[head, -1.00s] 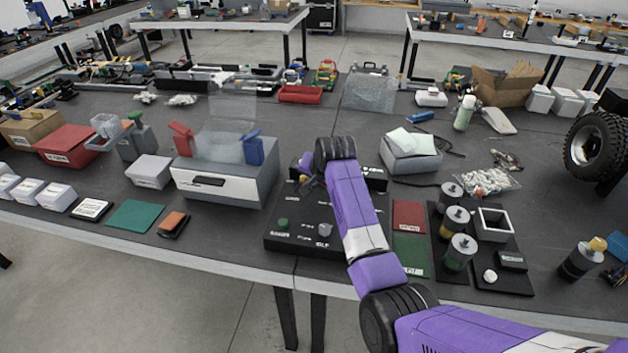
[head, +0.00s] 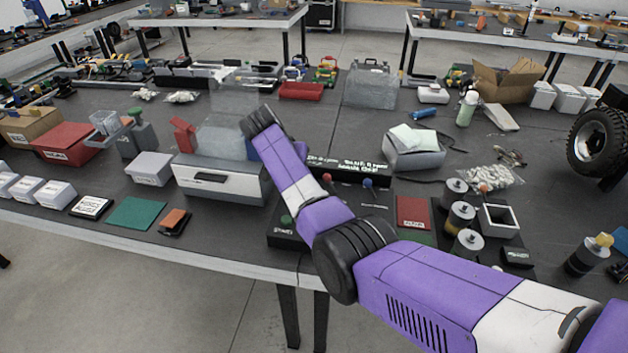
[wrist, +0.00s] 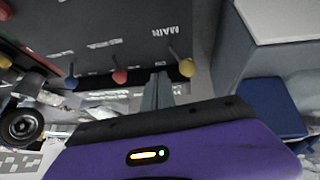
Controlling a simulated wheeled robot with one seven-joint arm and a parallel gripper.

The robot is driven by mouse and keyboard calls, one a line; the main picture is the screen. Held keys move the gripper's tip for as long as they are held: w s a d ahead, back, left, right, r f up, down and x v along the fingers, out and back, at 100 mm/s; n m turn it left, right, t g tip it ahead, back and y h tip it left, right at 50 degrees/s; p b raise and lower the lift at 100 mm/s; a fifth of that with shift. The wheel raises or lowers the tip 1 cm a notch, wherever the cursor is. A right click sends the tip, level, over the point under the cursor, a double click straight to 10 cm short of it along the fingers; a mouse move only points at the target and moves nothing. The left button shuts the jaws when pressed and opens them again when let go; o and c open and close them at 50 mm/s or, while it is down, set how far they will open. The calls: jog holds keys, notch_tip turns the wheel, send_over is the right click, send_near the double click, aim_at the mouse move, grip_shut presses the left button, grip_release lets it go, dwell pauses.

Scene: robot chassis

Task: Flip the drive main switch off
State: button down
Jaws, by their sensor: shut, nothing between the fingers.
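The black drive panel (head: 285,238) sits near the table's front edge, partly covered by my arm in the head view. In the wrist view the panel (wrist: 110,25) carries a yellow-tipped lever (wrist: 186,68) by the MAIN lettering. A red-tipped lever (wrist: 119,76) and a blue-tipped lever (wrist: 71,82) stand along the same row. My gripper (wrist: 158,78) is shut and empty, its tips between the yellow and red levers, nearer the yellow one. Contact cannot be told. In the head view the red lever (head: 326,178) and blue lever (head: 367,184) show; the yellow lever and gripper are hidden.
Right of the panel are a red card (head: 412,212) and several canisters (head: 461,218).

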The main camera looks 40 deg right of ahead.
jog(key=shift+s+d, duration=0.15)
jog(key=shift+s, duration=0.05)
jog(key=shift+r+p, duration=0.7)
jog(key=shift+r, duration=0.05)
jog(key=shift+r, duration=0.15)
